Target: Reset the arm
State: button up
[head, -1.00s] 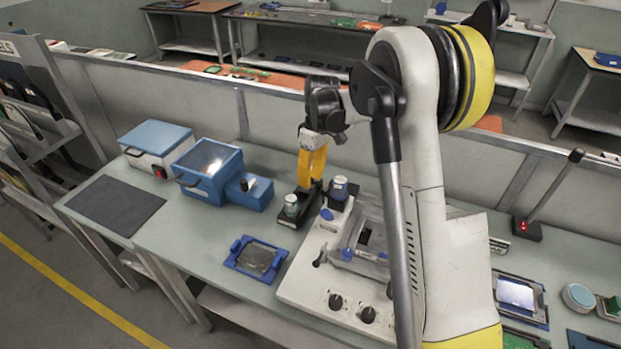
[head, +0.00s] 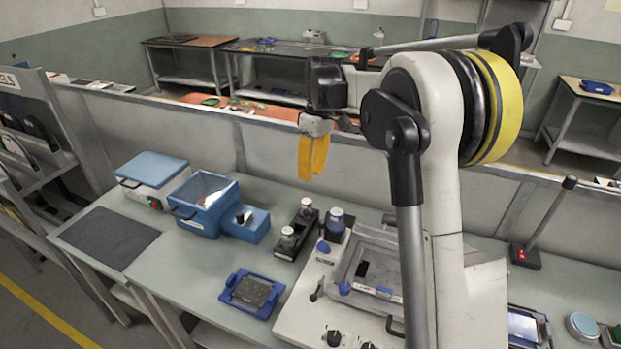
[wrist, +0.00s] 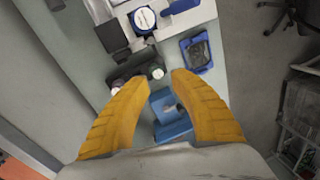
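My gripper (head: 313,156) hangs with its yellow fingers pointing down, high above the back of the workbench and clear of everything on it. In the wrist view my gripper (wrist: 160,78) has its two fingers apart, with nothing held between them. Below it is a black holder (head: 283,252) with two small capped bottles, one at the front (head: 288,234) and one at the back (head: 306,206). The holder (wrist: 135,68) also shows just beyond the fingertips in the wrist view.
Blue boxes (head: 247,223) and a white box with a blue lid (head: 152,172) stand left of the holder. A blue-framed fixture (head: 250,291) lies in front. A white machine (head: 318,300) is at the right. A low partition (head: 275,150) runs behind the bench.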

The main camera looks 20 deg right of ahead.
dwell(0.3)
jog(key=s+a+r+m+t+b, duration=0.2)
jog(key=s+a+r, duration=0.15)
jog(key=s, duration=0.45)
jog(key=s+a+f+m+t+b, duration=0.1)
jog(key=s+f+t, duration=0.1)
jog(key=s, duration=0.4)
jog(key=s+a+f+m+t+h+b, duration=0.1)
jog(key=s+a+f+m+t+b, duration=0.1)
jog(key=s+f, duration=0.2)
jog(key=s+a+f+m+t+b, duration=0.1)
jog(key=s+a+f+t+b, duration=0.1)
jog(key=s, duration=0.7)
jog(key=shift+f+m+h, duration=0.4)
jog(key=shift+f, duration=0.2)
